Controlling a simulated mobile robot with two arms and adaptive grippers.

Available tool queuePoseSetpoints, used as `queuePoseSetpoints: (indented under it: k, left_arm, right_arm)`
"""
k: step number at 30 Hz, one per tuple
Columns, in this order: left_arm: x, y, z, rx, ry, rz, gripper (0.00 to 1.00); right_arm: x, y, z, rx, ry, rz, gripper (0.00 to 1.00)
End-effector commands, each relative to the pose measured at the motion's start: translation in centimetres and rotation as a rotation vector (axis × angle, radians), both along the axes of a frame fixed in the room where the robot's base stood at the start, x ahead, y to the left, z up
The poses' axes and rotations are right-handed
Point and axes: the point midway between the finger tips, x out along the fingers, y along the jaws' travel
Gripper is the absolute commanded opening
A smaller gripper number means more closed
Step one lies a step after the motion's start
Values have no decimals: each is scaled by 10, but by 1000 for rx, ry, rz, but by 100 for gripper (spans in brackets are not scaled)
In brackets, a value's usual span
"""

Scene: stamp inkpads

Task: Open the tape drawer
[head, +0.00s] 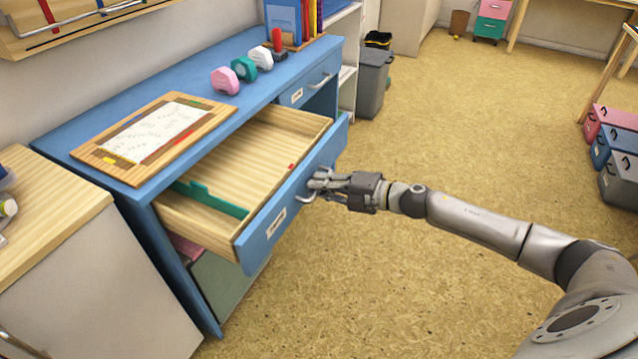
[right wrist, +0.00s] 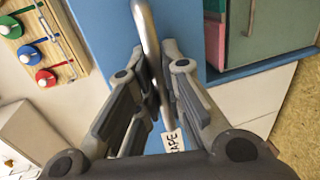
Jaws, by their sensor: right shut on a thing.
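The tape drawer (head: 292,206) is pulled well out of the blue desk, with a blue front and a pale wood inside. A label reading "TAPE" (right wrist: 173,141) shows on its front in the right wrist view. My right gripper (head: 318,184) is shut on the drawer's metal handle. In the right wrist view the curved handle (right wrist: 147,30) runs between the two fingers. The drawer holds a long green piece (head: 212,200) and a small red piece (head: 291,166). My left gripper is not in view.
On the blue desk top (head: 205,72) are a wooden framed board (head: 155,135), several colored stamps (head: 225,80) and upright books (head: 285,20). A second drawer (head: 300,92) is shut. A grey bin (head: 373,80) stands beyond the desk.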

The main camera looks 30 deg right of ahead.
Motion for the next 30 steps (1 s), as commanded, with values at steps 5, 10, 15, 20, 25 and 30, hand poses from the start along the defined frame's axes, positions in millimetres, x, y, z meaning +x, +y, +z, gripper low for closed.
queuePoseSetpoints:
  k: [5, 10, 15, 20, 25, 30]
  left_arm:
    - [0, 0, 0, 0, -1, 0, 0]
    - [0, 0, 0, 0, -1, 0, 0]
    - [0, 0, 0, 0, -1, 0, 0]
    - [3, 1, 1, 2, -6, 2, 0]
    - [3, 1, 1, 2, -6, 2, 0]
    - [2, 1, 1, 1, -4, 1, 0]
  right_arm:
    - [-1, 1, -1, 0, 1, 3, 0]
    - [0, 1, -1, 0, 1, 2, 26]
    - [0, 1, 0, 0, 0, 1, 32]
    - [0, 0, 0, 0, 0, 1, 32]
    - [-6, -4, 0, 0, 1, 0, 32]
    - [-22, -16, 4, -2, 4, 0, 32]
